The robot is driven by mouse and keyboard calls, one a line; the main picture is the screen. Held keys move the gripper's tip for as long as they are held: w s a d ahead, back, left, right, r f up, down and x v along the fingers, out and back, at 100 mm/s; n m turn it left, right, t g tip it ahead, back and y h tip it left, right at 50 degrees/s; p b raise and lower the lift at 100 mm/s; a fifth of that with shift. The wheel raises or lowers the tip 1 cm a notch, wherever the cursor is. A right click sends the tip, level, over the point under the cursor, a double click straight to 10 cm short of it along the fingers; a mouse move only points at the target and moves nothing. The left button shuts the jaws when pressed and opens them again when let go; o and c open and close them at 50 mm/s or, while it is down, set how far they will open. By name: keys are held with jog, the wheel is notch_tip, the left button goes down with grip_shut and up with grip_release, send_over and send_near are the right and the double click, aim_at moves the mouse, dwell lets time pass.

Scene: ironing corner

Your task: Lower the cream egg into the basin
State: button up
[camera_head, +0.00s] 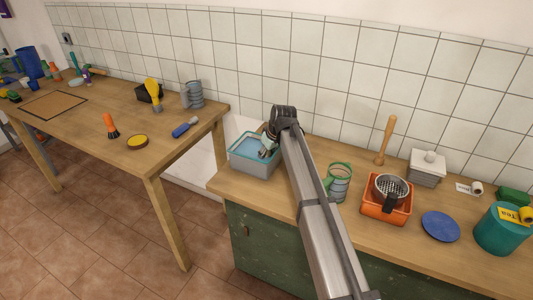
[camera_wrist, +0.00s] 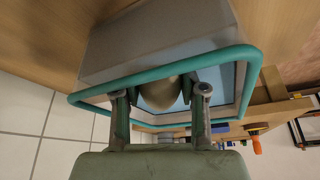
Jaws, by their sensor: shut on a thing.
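The basin (camera_head: 247,166) is a grey box with a teal rim and a bluish inside, at the left end of the green-fronted counter. It also fills much of the wrist view (camera_wrist: 120,52). My gripper (camera_head: 267,148) is over the basin, with its fingers reaching down at the opening. In the wrist view my gripper (camera_wrist: 160,96) is shut on the cream egg (camera_wrist: 160,92), one finger on each side. The egg appears within the outline of the teal rim; I cannot tell if it touches the bottom. In the head view I cannot make out the egg.
Right of my arm, a grey-green mug (camera_head: 340,182), an orange bin (camera_head: 386,208) with a strainer (camera_head: 391,188), a blue plate (camera_head: 440,226) and a teal canister (camera_head: 500,232) stand on the counter. The tiled wall is behind. A wooden table (camera_head: 160,158) stands left.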

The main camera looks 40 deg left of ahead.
jog(key=shift+f, duration=0.2)
jog(key=o, duration=0.7)
jog(key=shift+r, duration=0.1)
